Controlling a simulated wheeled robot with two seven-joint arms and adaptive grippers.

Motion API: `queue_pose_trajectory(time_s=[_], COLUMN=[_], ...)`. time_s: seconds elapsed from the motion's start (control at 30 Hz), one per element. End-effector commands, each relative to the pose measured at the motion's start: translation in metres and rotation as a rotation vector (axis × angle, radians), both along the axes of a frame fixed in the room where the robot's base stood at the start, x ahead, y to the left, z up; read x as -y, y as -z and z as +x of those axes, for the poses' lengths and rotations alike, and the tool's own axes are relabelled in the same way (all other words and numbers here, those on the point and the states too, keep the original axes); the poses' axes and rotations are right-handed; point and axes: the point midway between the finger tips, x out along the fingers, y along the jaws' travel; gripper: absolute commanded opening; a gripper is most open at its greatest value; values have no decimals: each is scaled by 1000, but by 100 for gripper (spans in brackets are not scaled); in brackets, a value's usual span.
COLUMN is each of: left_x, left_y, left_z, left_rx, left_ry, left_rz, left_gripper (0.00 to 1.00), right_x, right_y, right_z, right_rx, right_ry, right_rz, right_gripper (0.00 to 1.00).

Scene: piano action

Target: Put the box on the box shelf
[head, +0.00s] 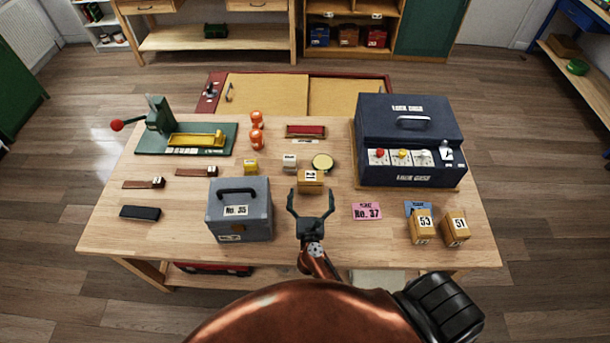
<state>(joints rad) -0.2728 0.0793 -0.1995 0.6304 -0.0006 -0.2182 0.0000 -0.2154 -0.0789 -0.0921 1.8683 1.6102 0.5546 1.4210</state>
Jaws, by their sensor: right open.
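Several things here look like boxes, and I cannot tell which one the task names. A grey box with a dark handle (239,210), labelled No. 35, stands upright at the table's front left. Small wooden blocks numbered 53 (421,227) and 51 (455,229) stand at the front right. Another small wooden block (311,180) stands near the middle. A shelf (352,20) at the back holds blue, brown and red boxes. My right gripper (311,199) is open and empty, just in front of the middle block and right of the grey box. My left gripper is out of view.
A large dark blue case (409,120) stands at the table's right. A green press (172,137) is at the back left. Orange figures (256,138), a pink card (367,211) and a black block (140,212) lie around. Bare wood shows at the front left edge.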

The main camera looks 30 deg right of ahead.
Motion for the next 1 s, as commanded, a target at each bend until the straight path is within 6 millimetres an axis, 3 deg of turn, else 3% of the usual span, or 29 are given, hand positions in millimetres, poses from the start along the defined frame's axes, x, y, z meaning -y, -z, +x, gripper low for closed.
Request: queue_pose_trajectory(time_s=[0.13, 0.3, 0.43, 0.57, 0.8, 0.9, 1.0], left_x=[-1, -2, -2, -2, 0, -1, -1], left_y=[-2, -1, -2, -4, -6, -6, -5], left_z=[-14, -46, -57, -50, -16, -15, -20], left_rx=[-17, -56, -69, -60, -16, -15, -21], left_ry=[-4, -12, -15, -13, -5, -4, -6], left_rz=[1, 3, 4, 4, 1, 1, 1], left_gripper=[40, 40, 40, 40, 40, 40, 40], right_x=[10, 19, 26, 35, 36, 36, 36], right_y=[-1, 1, 5, 6, 7, 7, 6], right_z=[13, 27, 46, 60, 66, 66, 66], right_rx=[2, 0, 2, 0, -1, -1, -1], right_ry=[3, 5, 5, 5, 2, 2, 2], right_rz=[-1, -1, -3, -4, -1, -1, -1], right_gripper=[93, 93, 93, 93, 93, 92, 85])
